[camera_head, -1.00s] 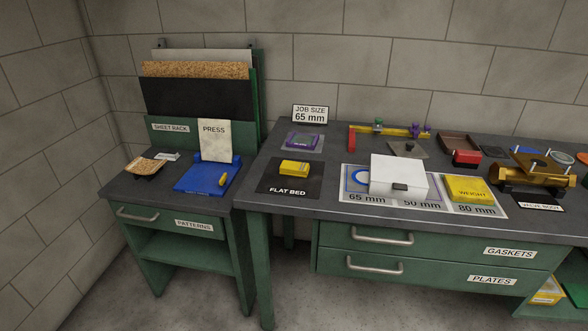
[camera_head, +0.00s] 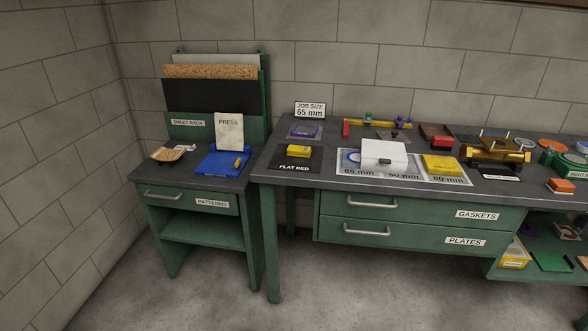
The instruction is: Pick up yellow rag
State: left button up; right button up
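No yellow thing in view is clearly a rag. A yellow and white item (camera_head: 513,254) sits on the low shelf at the right; it is too small to tell whether it is cloth or a box. A yellow block labelled weight (camera_head: 441,164) lies on the 80 mm part of the bench mat. Neither of my grippers is in view.
The green workbench (camera_head: 330,181) has gaskets and plates drawers. A brass valve body (camera_head: 497,150), a white box (camera_head: 384,153) and an orange block (camera_head: 560,186) stand on it. A lower side table (camera_head: 150,178) holds the blue press (camera_head: 222,162). The floor in front is clear.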

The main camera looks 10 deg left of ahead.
aim_at(295, 151)
jog(key=u, duration=0.2)
jog(key=k, duration=0.35)
jog(key=z, duration=1.4)
jog(key=i, duration=1.55)
jog(key=u, duration=0.75)
jog(key=i, duration=1.1)
jog(key=u, duration=1.2)
